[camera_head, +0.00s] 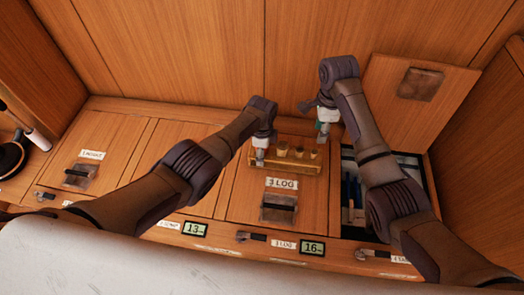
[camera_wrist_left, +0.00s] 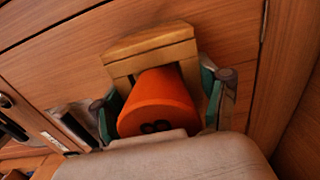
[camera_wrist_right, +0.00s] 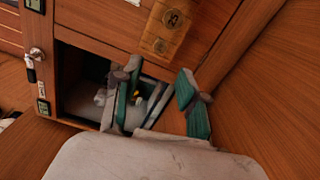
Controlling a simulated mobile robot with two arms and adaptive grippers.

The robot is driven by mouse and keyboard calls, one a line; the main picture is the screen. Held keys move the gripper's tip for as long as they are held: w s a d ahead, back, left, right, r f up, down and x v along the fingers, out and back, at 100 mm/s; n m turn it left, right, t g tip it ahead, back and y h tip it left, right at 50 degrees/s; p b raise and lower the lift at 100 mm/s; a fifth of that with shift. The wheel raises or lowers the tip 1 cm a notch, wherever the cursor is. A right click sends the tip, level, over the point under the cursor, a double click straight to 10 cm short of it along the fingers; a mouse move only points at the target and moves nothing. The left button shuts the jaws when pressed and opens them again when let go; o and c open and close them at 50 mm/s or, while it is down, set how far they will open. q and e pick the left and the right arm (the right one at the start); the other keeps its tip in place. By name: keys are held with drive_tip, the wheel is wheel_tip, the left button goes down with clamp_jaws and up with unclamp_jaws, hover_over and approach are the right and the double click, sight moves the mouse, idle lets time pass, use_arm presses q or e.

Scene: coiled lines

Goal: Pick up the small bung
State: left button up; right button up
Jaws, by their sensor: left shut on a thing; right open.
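My left gripper (camera_head: 261,150) is at the rack's left end. In the left wrist view my left gripper (camera_wrist_left: 165,105) is shut on an orange tapered bung (camera_wrist_left: 158,100) with a dark mark like an 8. The rack (camera_wrist_left: 150,45) is right behind it; I cannot tell whether the bung is clear of it. My right gripper (camera_head: 325,118) is open and empty above the rack's right end; it also shows in the right wrist view (camera_wrist_right: 157,105).
An open locker (camera_head: 350,215) lies right of the rack, with its lid (camera_head: 408,110) leaning back. Loose items lie inside it, too small to tell. The closed lid in front of the rack carries a 3 LOG label (camera_head: 282,184) and a recessed handle (camera_head: 279,208).

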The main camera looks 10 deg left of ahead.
drive_tip(key=shift+o, duration=1)
drive_tip(key=n, duration=3.2)
hover_over(314, 151)
drive_tip(key=shift+t, duration=0.4)
wheel_tip(314, 151, down, 6)
drive_tip(key=shift+r, duration=0.1)
drive_tip(key=shift+f, duration=2.6)
drive_tip(key=c, duration=0.9)
